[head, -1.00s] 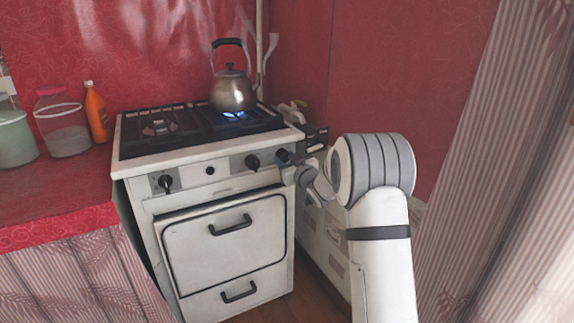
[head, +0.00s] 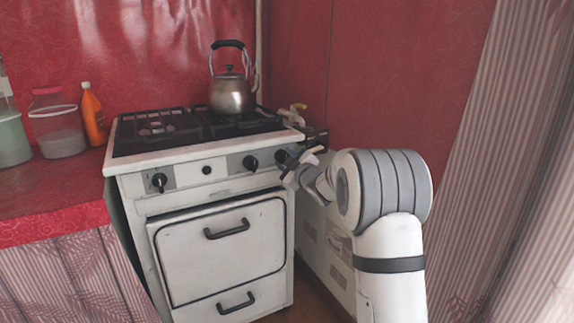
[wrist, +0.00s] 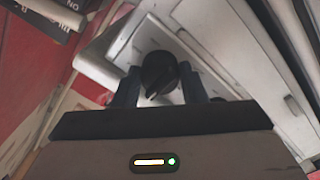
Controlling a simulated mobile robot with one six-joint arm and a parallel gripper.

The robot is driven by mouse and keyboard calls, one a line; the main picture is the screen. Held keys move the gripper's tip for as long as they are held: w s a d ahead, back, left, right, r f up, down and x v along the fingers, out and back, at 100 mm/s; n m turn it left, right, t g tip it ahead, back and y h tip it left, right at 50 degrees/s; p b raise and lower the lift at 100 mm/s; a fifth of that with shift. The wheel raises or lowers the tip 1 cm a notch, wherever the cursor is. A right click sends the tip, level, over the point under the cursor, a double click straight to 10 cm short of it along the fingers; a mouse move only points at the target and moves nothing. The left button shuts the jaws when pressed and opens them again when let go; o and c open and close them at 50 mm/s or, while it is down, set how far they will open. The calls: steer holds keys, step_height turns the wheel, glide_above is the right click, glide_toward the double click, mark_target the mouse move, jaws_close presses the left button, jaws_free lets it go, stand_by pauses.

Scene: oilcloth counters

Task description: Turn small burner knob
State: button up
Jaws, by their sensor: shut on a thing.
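The white stove (head: 225,180) has a front panel with black knobs, one at the left (head: 159,182) and one right of centre (head: 250,163). My gripper (head: 287,160) is at the panel's right end, shut on the rightmost black knob (head: 281,157). In the wrist view this round knob (wrist: 160,72) sits between the two dark blue fingers of my gripper (wrist: 160,86), against the pale panel. In the head view the knob is partly hidden by my gripper. A metal kettle (head: 232,94) stands on the back right burner, and no flame shows beneath it.
A red counter (head: 50,205) adjoins the stove's left side, with an orange bottle (head: 93,115) and a lidded jar (head: 58,130) on it. The oven door handle (head: 227,229) juts out below the panel. A striped curtain (head: 500,190) hangs at the right.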

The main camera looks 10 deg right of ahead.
stand_by(0.4)
steer(key=o, duration=1)
steer(key=shift+s, duration=0.15)
steer(key=p+v, duration=0.1)
steer(key=v, duration=0.6)
steer(key=shift+s+p, duration=0.25)
steer(key=shift+p, duration=0.15)
steer(key=shift+d, duration=0.1)
